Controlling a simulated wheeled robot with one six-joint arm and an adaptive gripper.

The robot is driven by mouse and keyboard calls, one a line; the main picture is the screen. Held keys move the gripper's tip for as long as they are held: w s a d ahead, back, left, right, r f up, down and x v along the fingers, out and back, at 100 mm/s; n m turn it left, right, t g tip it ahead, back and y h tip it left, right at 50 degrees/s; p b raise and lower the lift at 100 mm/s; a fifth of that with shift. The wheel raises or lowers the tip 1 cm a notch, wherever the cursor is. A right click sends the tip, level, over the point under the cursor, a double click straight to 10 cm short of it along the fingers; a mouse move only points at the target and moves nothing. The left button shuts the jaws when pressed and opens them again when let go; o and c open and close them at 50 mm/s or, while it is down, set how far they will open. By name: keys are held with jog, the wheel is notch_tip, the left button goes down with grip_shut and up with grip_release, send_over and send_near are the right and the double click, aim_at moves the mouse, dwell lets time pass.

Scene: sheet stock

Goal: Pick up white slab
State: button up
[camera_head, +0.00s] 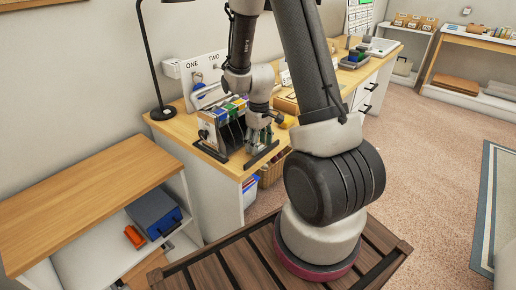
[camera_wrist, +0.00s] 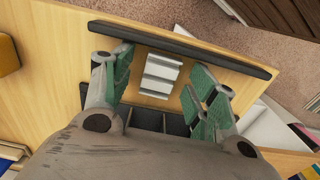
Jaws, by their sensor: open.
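A white slab (camera_wrist: 161,75) shows in the wrist view as a pale, ridged piece with grey bands, beside a black rack (camera_wrist: 150,120) on the wooden desk. My gripper (camera_wrist: 165,84) is open, with one green-padded finger on each side of the slab. A gap shows between the slab and each finger; whether either touches lower down I cannot tell. In the head view my gripper (camera_head: 258,140) points down at the right end of the rack on the desk, and it hides the slab there.
Upright coloured sheets or files (camera_head: 227,115) stand close left of my gripper. A black desk lamp (camera_head: 160,100) stands further left. A dark bar (camera_wrist: 180,48) runs along the desk edge. A lower wooden cabinet (camera_head: 90,195) holds a blue box (camera_head: 153,212).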

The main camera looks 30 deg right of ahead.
jog(key=c, duration=1.1)
